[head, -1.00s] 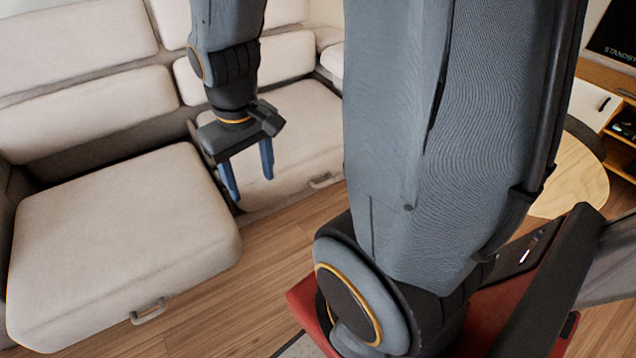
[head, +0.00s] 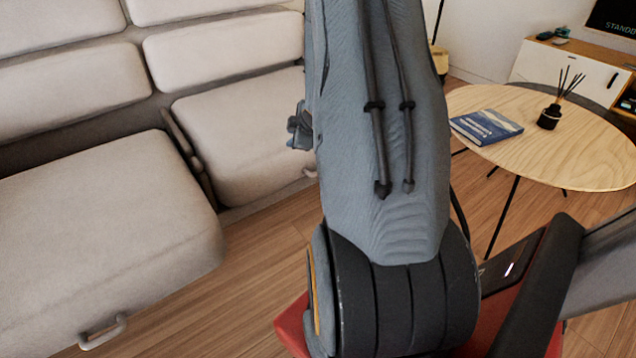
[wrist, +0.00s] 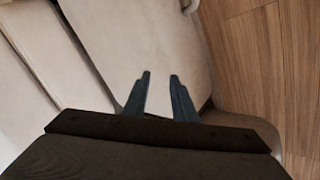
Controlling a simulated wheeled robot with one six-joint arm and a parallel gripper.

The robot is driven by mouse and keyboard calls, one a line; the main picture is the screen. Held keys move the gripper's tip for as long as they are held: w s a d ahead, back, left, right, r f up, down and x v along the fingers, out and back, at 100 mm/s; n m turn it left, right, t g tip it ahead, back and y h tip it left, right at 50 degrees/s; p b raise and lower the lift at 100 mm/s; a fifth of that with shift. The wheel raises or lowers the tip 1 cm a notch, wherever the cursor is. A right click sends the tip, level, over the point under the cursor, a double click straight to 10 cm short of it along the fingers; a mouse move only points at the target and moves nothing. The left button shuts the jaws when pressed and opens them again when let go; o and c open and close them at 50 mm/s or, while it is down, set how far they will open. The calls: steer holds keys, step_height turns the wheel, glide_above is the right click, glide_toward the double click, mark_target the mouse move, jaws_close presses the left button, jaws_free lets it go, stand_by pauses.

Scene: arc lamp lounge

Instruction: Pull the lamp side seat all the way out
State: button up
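A cream sofa has two seat cushions in the head view. The right seat (head: 245,125), toward a thin dark pole, sits farther back; a bit of its handle (head: 311,172) shows beside my arm. The left seat (head: 90,230) juts forward over the floor, with a grey handle (head: 103,332) on its front. My gripper (wrist: 160,76) is open and empty over a cream seat surface (wrist: 150,40) in the wrist view. A pale handle-like piece (wrist: 189,5) shows at the top edge there. In the head view my arm hides most of the gripper.
A round wooden table (head: 560,150) stands at the right, with a blue book (head: 486,126) and a reed diffuser (head: 550,115) on it. A white cabinet (head: 560,70) is behind. The thin pole (head: 438,22) stands at the back. Wooden floor (head: 265,250) is clear before the right seat.

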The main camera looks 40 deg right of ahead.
steer(key=s+d+f+n+t+b, duration=0.1)
steer(key=d+f+n+t+b, duration=0.1)
steer(key=d+f+b, duration=0.5)
steer(key=s+d+f+n+t+b, duration=0.1)
steer(key=d+f+n+t+b, duration=0.25)
steer(key=f, duration=0.55)
steer(key=s+d+f+n+t+b, duration=0.1)
steer(key=s+d+f+b, duration=0.1)
steer(key=d+f+b, duration=0.55)
steer(key=shift+n, duration=0.25)
steer(key=shift+w+a+f+b, duration=0.3)
steer(key=shift+w+f+b, duration=0.1)
steer(key=shift+w, duration=0.9)
steer(key=shift+w+a+f+b, duration=0.25)
steer(key=shift+w+f+b, duration=0.15)
steer(key=shift+w, duration=0.9)
steer(key=shift+w+a+f+b, duration=0.3)
steer(key=shift+w+f, duration=0.1)
steer(key=shift+w, duration=0.9)
steer(key=shift+c, duration=0.5)
jaws_close()
